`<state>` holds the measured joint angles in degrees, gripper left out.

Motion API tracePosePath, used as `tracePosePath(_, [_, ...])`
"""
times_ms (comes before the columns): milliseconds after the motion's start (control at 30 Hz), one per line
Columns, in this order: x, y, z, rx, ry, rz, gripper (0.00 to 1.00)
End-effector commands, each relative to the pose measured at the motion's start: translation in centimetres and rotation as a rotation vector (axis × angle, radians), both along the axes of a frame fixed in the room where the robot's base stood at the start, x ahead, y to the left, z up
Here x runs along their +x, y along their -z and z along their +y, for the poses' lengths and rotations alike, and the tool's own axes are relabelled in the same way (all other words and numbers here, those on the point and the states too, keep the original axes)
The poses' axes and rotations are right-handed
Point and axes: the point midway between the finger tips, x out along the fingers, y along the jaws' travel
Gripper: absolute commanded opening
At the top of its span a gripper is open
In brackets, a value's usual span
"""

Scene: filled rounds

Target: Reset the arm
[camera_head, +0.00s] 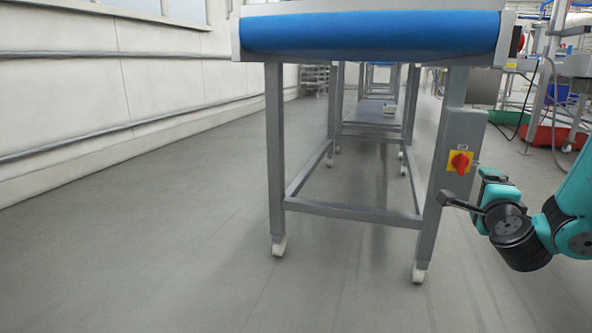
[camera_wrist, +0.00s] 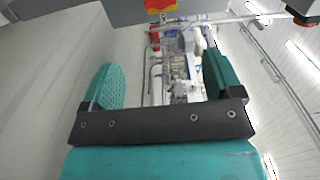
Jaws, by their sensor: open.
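My gripper (camera_wrist: 160,80) shows in the wrist view with its two teal fingers spread wide apart and nothing between them. In the head view my teal and black arm comes in from the right edge, and my gripper (camera_head: 464,202) is at its left end, beside the right front leg of the conveyor table. It is partly hidden by the wrist there.
A conveyor with a blue belt (camera_head: 370,33) on a grey metal frame (camera_head: 350,210) stands ahead. A red and yellow switch (camera_head: 459,162) is on its right leg, near my gripper. Open floor (camera_head: 130,250) lies to the left. A red bin (camera_head: 545,135) stands at the right.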

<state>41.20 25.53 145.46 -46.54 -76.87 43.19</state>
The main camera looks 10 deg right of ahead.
Motion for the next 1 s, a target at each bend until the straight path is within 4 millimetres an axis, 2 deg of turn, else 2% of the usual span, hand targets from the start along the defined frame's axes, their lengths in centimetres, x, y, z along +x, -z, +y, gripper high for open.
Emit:
tracePosePath(67, [0.5, -0.6, 0.9, -0.009, -0.033, 0.013, 0.85])
tracePosePath(167, [1.9, -2.5, 4.2, -0.045, -0.159, 0.072, 0.85])
tracePosePath(267, [3.5, -5.3, 10.4, -0.126, -0.386, 0.180, 0.85])
tracePosePath(300, [3.8, -6.5, 13.3, -0.174, -0.496, 0.234, 0.85])
tracePosePath(367, [3.6, -8.1, 18.1, -0.258, -0.670, 0.317, 0.85])
tracePosePath(400, [3.0, -9.2, 21.2, -0.319, -0.789, 0.372, 0.85])
tracePosePath(433, [2.4, -9.9, 23.4, -0.370, -0.877, 0.414, 0.85])
tracePosePath(500, [0.1, -11.5, 28.1, -0.495, -1.080, 0.507, 0.85])
tracePosePath(567, [-2.4, -12.8, 31.4, -0.608, -1.249, 0.583, 0.85])
tracePosePath(600, [-4.3, -13.7, 33.2, -0.686, -1.355, 0.628, 0.85])
tracePosePath(700, [-9.2, -15.5, 36.2, -0.868, -1.590, 0.732, 0.85])
tracePosePath(833, [-15.1, -17.8, 37.8, -1.076, -1.839, 0.840, 0.85])
tracePosePath(1000, [-21.7, -21.1, 37.3, -1.320, -2.105, 0.957, 0.85])
